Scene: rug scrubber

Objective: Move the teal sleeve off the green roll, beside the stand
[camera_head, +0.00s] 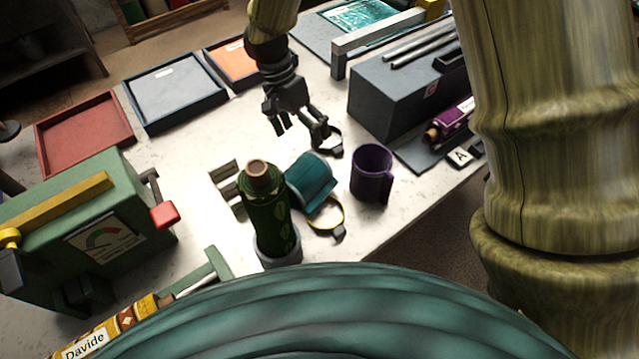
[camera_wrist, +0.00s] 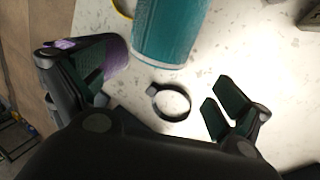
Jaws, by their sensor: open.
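The green roll (camera_head: 264,205) stands upright in a grey round stand (camera_head: 279,252) near the front edge of the table. The teal sleeve (camera_head: 310,180) is off the roll, on the table just right of the roll and stand, and looks tilted or on its side. It also shows at the top of the wrist view (camera_wrist: 170,30). My gripper (camera_head: 300,131) is open and empty, behind the sleeve and apart from it. In the wrist view my gripper's fingers (camera_wrist: 160,83) are spread, with only tabletop and a black ring (camera_wrist: 171,103) in the gap.
A purple mug (camera_head: 371,173) stands right of the sleeve. A yellow ring (camera_head: 327,214) lies in front of the sleeve. A grey box (camera_head: 400,98) is at the right, a green gauge machine (camera_head: 90,225) at the left. White table between the trays and the roll is mostly clear.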

